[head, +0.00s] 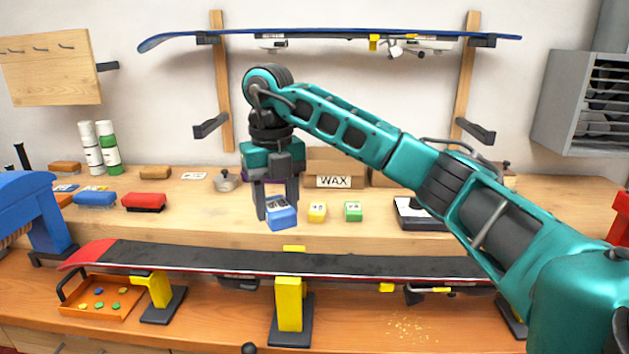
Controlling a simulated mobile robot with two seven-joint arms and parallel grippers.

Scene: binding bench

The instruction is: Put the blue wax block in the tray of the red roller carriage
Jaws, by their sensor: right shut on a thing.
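The blue wax block (283,219) is between the fingers of my right gripper (276,204), which points down and is shut on it. The block is by the front of the raised back shelf, left of the yellow wax block (317,212) and the green wax block (353,211). I cannot tell whether it still touches the shelf. A red part (622,205) shows at the right edge, cut off by the frame; it may be the red roller carriage, and no tray shows on it. My left gripper is not in view.
A ski (270,263) lies on yellow supports along the front bench. A blue carriage-like body (38,205) stands at the left edge. An orange tray (97,311) holds small coloured pieces. A WAX box (335,163) stands behind the blocks. My right arm spans the right half.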

